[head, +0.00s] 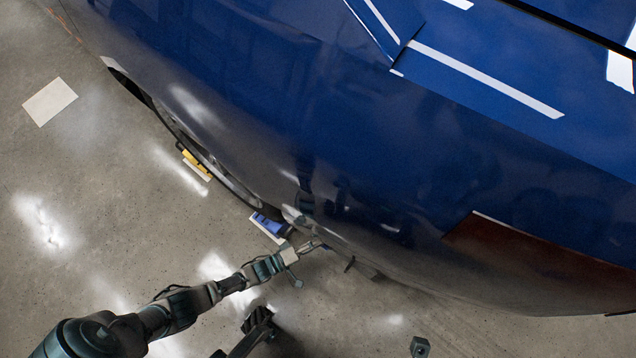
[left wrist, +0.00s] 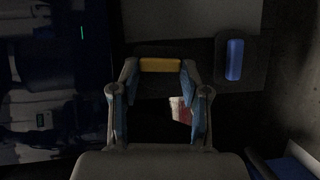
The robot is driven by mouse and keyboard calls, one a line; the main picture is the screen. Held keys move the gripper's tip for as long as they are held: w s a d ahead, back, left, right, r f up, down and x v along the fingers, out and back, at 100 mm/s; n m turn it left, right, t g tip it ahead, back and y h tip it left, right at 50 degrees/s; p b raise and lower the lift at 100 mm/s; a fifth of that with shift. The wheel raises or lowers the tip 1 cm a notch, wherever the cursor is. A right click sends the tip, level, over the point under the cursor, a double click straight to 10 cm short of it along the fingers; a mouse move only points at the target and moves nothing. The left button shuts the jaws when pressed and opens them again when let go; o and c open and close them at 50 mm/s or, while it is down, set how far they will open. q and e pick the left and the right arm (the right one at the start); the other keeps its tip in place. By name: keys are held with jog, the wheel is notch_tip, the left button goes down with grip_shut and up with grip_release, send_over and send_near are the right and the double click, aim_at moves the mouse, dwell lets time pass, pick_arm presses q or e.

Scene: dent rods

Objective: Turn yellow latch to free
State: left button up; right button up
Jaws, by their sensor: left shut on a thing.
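The yellow latch (left wrist: 160,65) shows in the left wrist view as a short yellow bar, upper middle, between my left fingertips. It lies level across the picture. My left gripper (left wrist: 160,72) is shut on it, with one finger at each end. In the head view my left arm reaches in from the bottom left, and my left gripper (head: 314,244) is at the lower edge of the blue car body (head: 330,130). The latch itself is hidden there under the body. I cannot make out a right gripper.
A blue handle (left wrist: 234,60) sits right of the latch on a dark plate. In the head view a blue block (head: 268,224) and a yellow block (head: 194,160) lie by the wheel. A pale square (head: 49,101) lies on open concrete floor at left. The car overhangs my gripper.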

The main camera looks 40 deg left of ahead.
pick_arm(q)
jog(key=shift+a+f+n, duration=0.2)
jog(key=shift+a+n, duration=0.15)
jog(key=shift+n, duration=0.15)
jog(key=o, duration=1.1)
jog(key=shift+f, duration=0.1)
jog(key=shift+o, duration=0.2)
jog(key=shift+d, duration=0.1)
jog(key=v, duration=1.2)
jog(key=shift+f, duration=0.3)
